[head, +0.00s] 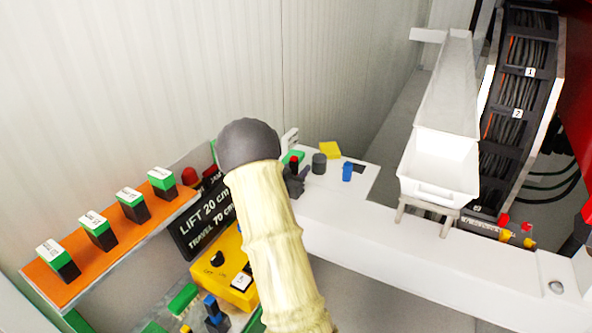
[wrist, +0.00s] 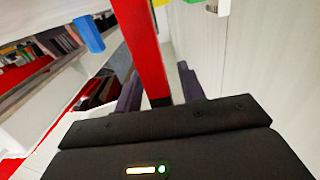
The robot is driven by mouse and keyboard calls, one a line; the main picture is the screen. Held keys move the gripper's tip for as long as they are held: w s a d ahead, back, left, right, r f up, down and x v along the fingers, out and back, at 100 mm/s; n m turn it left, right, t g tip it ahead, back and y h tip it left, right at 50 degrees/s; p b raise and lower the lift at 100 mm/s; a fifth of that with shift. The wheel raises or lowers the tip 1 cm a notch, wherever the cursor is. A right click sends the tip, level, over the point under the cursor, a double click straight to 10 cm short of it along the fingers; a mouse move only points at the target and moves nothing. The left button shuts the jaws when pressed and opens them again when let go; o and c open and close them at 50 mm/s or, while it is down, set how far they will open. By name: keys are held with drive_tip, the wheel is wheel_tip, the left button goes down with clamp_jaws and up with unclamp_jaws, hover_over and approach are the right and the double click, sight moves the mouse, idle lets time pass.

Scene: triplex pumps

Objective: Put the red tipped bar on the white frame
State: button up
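A bar with a long red face (wrist: 146,55) runs between the two dark fingers of my gripper (wrist: 158,90) in the wrist view. The bar's lower part is hidden in the head view.
A yellow block (head: 330,150), a dark cylinder (head: 319,163) and a blue block (head: 347,171) stand right of my gripper. A white bin (head: 438,170) stands farther right. An orange rack (head: 110,240) with green-and-white-topped bars is at left. A corrugated wall (head: 150,80) rises behind.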

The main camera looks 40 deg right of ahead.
drive_tip(key=b+v, duration=0.2)
drive_tip(key=v, duration=1)
drive_tip(key=shift+s+b, duration=0.2)
drive_tip(key=shift+b, duration=0.15)
drive_tip(key=shift+w, duration=0.1)
